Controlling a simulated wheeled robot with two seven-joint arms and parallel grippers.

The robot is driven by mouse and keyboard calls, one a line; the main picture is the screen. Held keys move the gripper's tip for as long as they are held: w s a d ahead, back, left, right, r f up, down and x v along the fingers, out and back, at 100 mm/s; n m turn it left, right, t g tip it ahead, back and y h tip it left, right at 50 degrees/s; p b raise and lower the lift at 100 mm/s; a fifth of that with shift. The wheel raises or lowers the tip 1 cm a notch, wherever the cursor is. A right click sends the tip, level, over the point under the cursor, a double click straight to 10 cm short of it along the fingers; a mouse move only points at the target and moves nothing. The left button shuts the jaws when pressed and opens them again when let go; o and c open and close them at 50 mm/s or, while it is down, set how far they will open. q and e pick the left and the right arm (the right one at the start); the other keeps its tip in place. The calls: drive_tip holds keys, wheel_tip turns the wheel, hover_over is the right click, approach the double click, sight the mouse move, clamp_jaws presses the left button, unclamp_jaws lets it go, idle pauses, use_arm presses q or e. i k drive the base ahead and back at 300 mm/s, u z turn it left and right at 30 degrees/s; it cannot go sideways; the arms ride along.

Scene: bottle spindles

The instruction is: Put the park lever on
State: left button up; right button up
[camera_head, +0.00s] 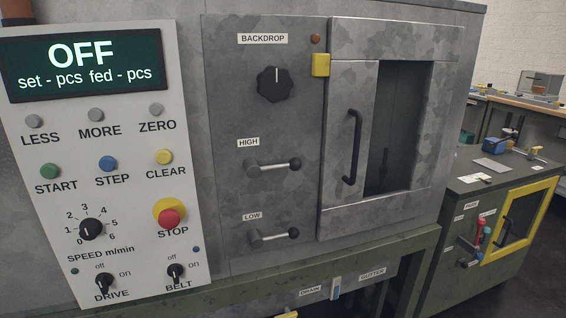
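No lever with a clearly readable PARK label shows in the head view. On the grey panel, one lever (275,166) sits under a HIGH label and another lever (273,236) under a LOW label. Both stick out to the right with dark knobs. On the green cabinet at the right, a red-handled lever (484,229) points up, beside small labels too blurred to read for certain. Other small handles (468,262) sit below it. Neither of my grippers is in view.
A white control panel (190,230) at the left has a display reading OFF, buttons and knobs. A door (345,208) with a dark handle is closed beside the BACKDROP knob (273,84). A yellow-framed door (546,205) is on the green cabinet (440,235). Dark floor shows at right.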

sight(480, 222)
drive_tip(key=z, duration=2.3)
drive_tip(key=i, duration=1.45)
drive_tip(key=u, duration=0.5)
drive_tip(key=i, duration=0.6)
